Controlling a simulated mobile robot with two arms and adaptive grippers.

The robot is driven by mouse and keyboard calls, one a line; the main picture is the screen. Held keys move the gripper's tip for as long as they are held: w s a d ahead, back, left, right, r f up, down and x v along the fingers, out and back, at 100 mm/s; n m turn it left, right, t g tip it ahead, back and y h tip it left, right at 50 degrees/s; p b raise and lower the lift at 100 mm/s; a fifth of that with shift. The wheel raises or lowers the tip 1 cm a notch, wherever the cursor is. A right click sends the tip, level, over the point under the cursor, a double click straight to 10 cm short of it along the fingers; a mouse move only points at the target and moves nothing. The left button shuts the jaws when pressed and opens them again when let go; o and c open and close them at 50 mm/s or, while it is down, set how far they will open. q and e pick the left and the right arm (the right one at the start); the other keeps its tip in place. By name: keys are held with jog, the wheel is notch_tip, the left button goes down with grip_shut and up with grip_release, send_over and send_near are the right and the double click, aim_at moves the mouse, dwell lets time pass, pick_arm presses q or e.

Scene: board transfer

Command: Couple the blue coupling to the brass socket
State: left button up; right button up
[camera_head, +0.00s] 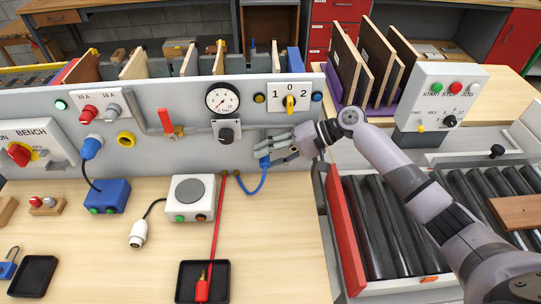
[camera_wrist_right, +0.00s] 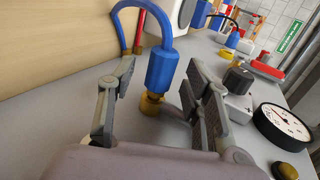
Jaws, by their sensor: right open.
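The blue coupling (camera_head: 264,161) is at the grey panel below the rotary switch, with its blue hose (camera_head: 254,187) looping down to the bench. In the right wrist view the blue coupling (camera_wrist_right: 162,70) stands at a brass piece, apparently the brass socket (camera_wrist_right: 151,103), on the grey panel. They look in line and touching; I cannot tell whether they are locked. My right gripper (camera_head: 270,149) is open at the panel. In the right wrist view its fingers (camera_wrist_right: 160,66) are spread on either side of the coupling, with gaps showing. My left gripper is not in view.
A pressure gauge (camera_head: 223,99), a black knob (camera_head: 227,132) and a red-handled valve (camera_head: 167,122) are close by on the panel. A red coupling (camera_head: 202,290) lies in a black tray (camera_head: 182,284). A roller conveyor (camera_head: 361,225) is at right.

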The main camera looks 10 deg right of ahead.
jog(key=v, duration=1.2)
jog(key=shift+c, duration=0.4)
